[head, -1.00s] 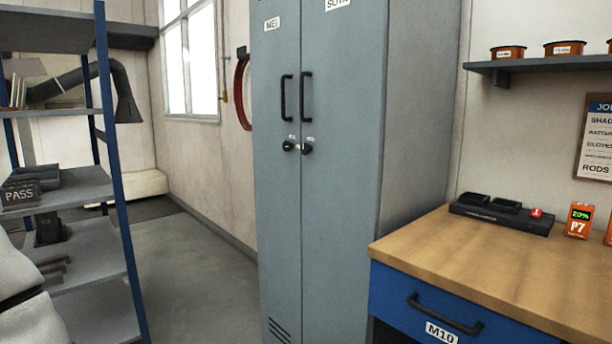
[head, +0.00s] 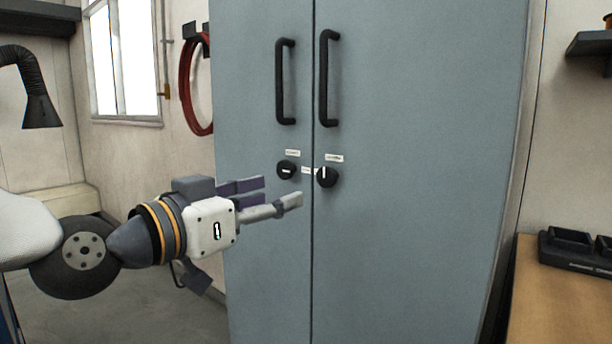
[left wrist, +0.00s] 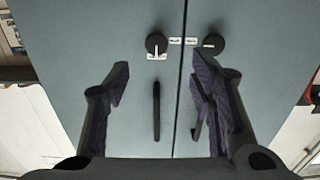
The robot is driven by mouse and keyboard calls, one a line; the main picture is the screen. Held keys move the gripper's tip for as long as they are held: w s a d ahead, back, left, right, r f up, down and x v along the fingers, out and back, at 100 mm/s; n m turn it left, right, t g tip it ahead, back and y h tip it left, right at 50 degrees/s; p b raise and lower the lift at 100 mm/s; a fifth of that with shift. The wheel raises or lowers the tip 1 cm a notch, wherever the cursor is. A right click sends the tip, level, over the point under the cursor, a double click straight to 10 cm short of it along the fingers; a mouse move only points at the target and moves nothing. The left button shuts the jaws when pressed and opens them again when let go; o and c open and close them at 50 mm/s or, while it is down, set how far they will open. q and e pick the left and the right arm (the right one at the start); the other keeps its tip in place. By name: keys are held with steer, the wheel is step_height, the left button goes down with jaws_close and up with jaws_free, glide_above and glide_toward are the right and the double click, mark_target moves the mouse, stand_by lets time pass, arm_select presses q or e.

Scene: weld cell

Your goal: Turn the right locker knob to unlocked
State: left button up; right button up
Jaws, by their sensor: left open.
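The right locker knob (head: 327,176) is black and round, on the right grey-blue door, with its white mark upright. The left locker knob (head: 286,169) is beside it on the left door, its mark level. My left gripper (head: 278,194) is open and empty, in front of the left door, left of and slightly below the right knob, apart from both knobs. The left wrist view looks upside down; there the right knob (left wrist: 156,42) lies ahead between the open fingers (left wrist: 163,78), and the left knob (left wrist: 212,42) is beyond the other finger. My right gripper is not in view.
Two black door handles (head: 329,78) stand out above the knobs. Small white labels (head: 334,158) sit around the knobs, too small to read. A wooden workbench (head: 560,310) with a black tray (head: 575,252) is at the right. A red hose (head: 186,90) hangs at the left.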

mark_target(324, 176)
arm_select(q)
steer(key=x, duration=0.7)
steer(key=b+x, duration=0.1)
steer(key=x, duration=0.2)
steer(key=shift+w+d+r, duration=0.1)
steer(key=shift+d+r, duration=0.3)
steer(key=shift+d, duration=0.05)
steer(key=shift+w+d+r, duration=0.15)
steer(key=shift+w+d, duration=0.2)
steer(key=shift+w, duration=0.2)
steer(key=c, duration=1.1)
